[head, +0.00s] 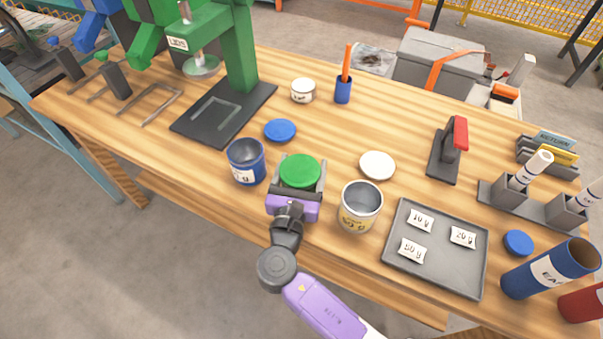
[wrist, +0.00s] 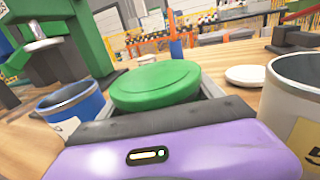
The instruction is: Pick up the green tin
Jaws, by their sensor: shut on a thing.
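The green tin (head: 300,171) stands near the front edge of the wooden table, between a blue tin and a silver tin. Its round green top shows in the wrist view (wrist: 156,84), close in front of my gripper. My gripper (head: 301,177) has one finger on each side of the green tin and is shut on it. The tin's lower side is hidden by my gripper's purple body. I cannot tell whether the tin touches the table.
An open blue tin (head: 246,162) is close on the left and an open silver tin (head: 360,207) close on the right. A blue lid (head: 280,130) and a white lid (head: 377,166) lie behind. A grey tray (head: 435,248) with labels is at right. A green press (head: 240,50) stands back left.

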